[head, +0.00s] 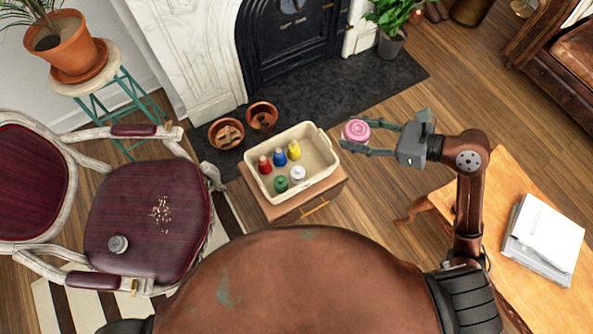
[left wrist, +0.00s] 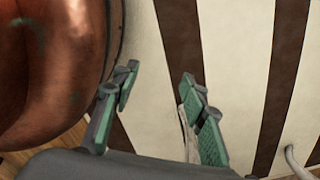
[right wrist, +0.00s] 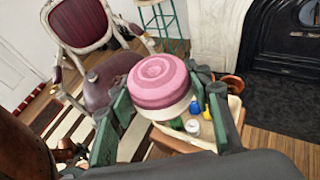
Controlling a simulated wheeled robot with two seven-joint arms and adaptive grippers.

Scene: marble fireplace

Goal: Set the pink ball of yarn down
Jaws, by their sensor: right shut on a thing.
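The pink ball of yarn (head: 356,131) is held up between the fingers of my right gripper (head: 350,136), to the right of the cream bin in the head view. In the right wrist view the yarn (right wrist: 158,82) shows a ringed pink top and a pale lower part, with the green-padded fingers on either side of it. What is directly below it is hidden there.
The cream bin (head: 322,143) holds several coloured bottles and stands on a small wooden cabinet (head: 312,203). Two terracotta pots (head: 226,133) sit behind it on the dark hearth. A maroon chair (head: 130,200) is at left. A wooden table (head: 478,205) with books (head: 543,238) is at right.

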